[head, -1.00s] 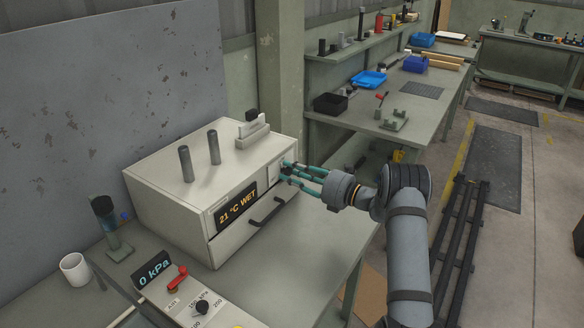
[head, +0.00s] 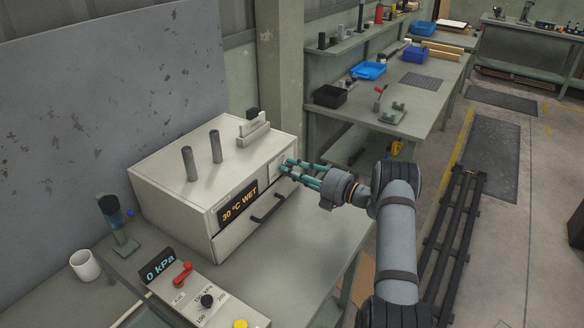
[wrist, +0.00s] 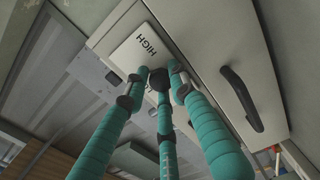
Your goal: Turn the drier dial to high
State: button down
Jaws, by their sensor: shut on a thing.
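The drier (head: 178,172) is a cream box on the bench. Its front display (head: 238,204) reads "30 °C WET". The dial (wrist: 158,78) is a small dark knob on a pale plate (wrist: 138,48) marked "HIGH" in the wrist view; in the head view my fingers cover it. My gripper (head: 287,167) has teal fingers and is at the right end of the drier's front. In the wrist view my gripper (wrist: 160,82) is shut on the dial, with fingertips around it. The dial's pointer is hidden, so its setting cannot be told.
A dark drawer handle (head: 267,208) is just below the display. Two dark cylinders (head: 202,155) and a grey block (head: 253,129) stand on the drier. The bench right of the panel is clear.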

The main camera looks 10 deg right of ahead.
jog(key=shift+w+d+r+m, duration=0.1)
jog(key=shift+d+m, duration=0.05)
jog(key=shift+m, duration=0.5)
jog(key=shift+d+r+m, duration=0.1)
jog(key=shift+d+m, duration=0.05)
jog(key=shift+m, duration=0.5)
jog(key=shift+f+p, duration=0.1)
jog(key=shift+p, duration=0.2)
jog(key=c, duration=1.6)
grip_release()
jog(key=shift+f, duration=0.15)
jog(key=shift+o, duration=0.6)
jog(key=shift+a, duration=0.15)
